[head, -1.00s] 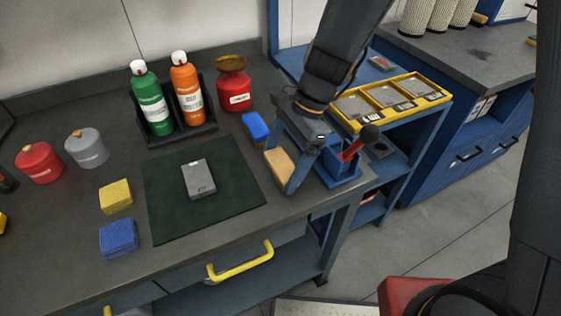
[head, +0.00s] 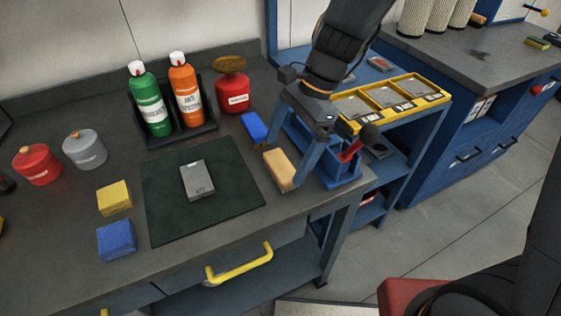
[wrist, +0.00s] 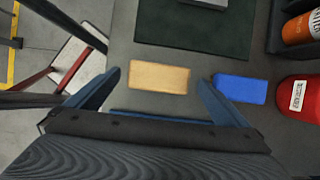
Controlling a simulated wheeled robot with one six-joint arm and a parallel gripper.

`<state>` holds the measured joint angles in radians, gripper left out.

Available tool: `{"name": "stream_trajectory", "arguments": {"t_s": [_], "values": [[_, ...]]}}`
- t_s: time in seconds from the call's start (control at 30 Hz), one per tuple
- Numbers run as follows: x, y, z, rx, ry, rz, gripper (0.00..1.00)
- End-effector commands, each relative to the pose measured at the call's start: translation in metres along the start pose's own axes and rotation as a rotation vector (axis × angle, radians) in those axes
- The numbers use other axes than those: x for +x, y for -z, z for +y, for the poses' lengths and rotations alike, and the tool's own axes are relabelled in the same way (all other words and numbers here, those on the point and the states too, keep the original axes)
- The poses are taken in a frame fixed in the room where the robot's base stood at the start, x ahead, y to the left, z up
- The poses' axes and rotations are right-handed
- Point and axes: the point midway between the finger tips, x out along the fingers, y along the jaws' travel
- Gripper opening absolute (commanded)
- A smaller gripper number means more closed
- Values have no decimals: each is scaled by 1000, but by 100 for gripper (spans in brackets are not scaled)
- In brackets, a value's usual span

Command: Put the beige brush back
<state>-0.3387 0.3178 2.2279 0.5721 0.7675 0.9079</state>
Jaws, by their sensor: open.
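The beige brush (head: 279,169), a pale tan block, lies on the dark bench top just right of the green mat, near a blue block. In the wrist view the brush (wrist: 160,77) lies between the two blue finger ends, with a gap on each side. My gripper (head: 284,163) is open and empty, its fingers reaching down toward the brush from the right. In the wrist view my gripper (wrist: 159,78) has its fingers spread wider than the brush. Its exact height above the bench is hard to tell.
A blue block (head: 255,127) lies close behind the brush. A blue vise (head: 338,172) with a red handle stands right beside my gripper. A green mat (head: 235,190) bears a grey box. A red pot (head: 232,98) and spray bottles in a black holder (head: 205,135) stand behind.

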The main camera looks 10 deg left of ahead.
Motion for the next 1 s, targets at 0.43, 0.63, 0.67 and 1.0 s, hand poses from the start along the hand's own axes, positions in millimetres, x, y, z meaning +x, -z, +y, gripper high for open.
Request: {"name": "stream_trajectory", "arguments": {"t_s": [0.43,0.63,0.67,1.0], "values": [[-73,1,0,0,1,1,100],[-79,0,0,0,-1,1,100],[-79,0,0,0,-1,1,100],[-78,0,0,1,-1,0,100]]}}
